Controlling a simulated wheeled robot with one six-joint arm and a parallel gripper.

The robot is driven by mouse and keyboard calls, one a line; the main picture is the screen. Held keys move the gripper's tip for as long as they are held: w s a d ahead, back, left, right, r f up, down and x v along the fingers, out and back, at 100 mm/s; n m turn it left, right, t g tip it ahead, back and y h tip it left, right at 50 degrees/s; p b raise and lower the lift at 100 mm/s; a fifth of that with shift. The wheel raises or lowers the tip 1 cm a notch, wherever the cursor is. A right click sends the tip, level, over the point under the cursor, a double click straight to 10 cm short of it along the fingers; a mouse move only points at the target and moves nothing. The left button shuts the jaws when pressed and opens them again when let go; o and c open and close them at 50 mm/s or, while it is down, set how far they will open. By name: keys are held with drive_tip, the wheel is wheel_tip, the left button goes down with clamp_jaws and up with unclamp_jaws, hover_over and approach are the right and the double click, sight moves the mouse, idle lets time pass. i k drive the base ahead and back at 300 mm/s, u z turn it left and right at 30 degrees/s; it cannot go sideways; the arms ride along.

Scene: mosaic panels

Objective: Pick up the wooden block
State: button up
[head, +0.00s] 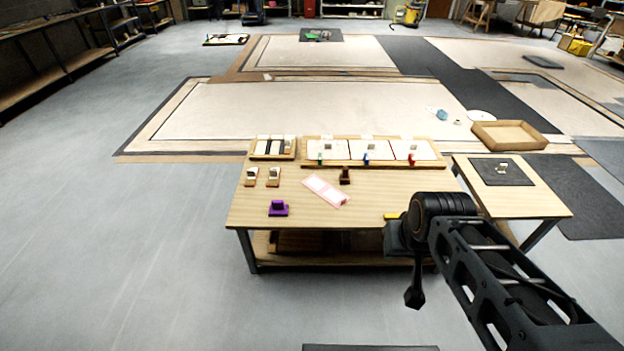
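A small dark brown block-like piece (345,177) stands on the table right of the pink-edged card; it may be the wooden block, but it is too small to be sure. Two small tan pieces with pale tops, one on the left (251,177) and one on the right (273,177), stand near the table's left edge and could also be wooden. My gripper (414,298) hangs down in front of the table's front edge, apart from all these pieces. It is dark and small, and its finger opening cannot be made out.
The wooden table (300,215) holds a purple piece (278,209), a pink-edged card (325,190), a tray with dark strips (272,157) and a long panel tray (372,165). My arm covers the table's front right corner. A side table (540,205) stands right.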

sight(344, 177)
drive_tip(key=u, duration=0.05)
drive_tip(key=i, duration=1.65)
